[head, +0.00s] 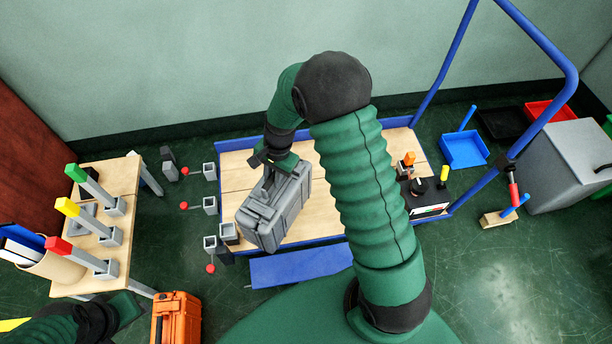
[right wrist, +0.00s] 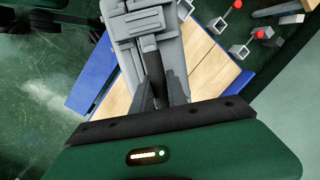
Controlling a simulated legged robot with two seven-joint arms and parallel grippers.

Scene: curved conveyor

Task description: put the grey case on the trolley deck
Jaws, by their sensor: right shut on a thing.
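The grey case (head: 272,212) hangs tilted from its handle in my right gripper (head: 270,163), over the left part of the trolley deck (head: 236,172). I cannot tell whether its lower edge touches the deck. In the right wrist view, the fingers (right wrist: 158,92) close around the dark handle, with the grey case (right wrist: 140,35) beyond them and wooden deck (right wrist: 208,72) on both sides. My right arm hides the middle of the deck. My left gripper (head: 122,308) shows partly at the lower left, away from the case; its fingers are unclear.
A black box (head: 428,200) with small items sits on the deck's right end. Blue rails (head: 440,70) rise at the right. A wooden table (head: 125,180) with coloured-tipped levers stands left. An orange case (head: 176,318) is on the floor. Grey sockets line the deck's left edge.

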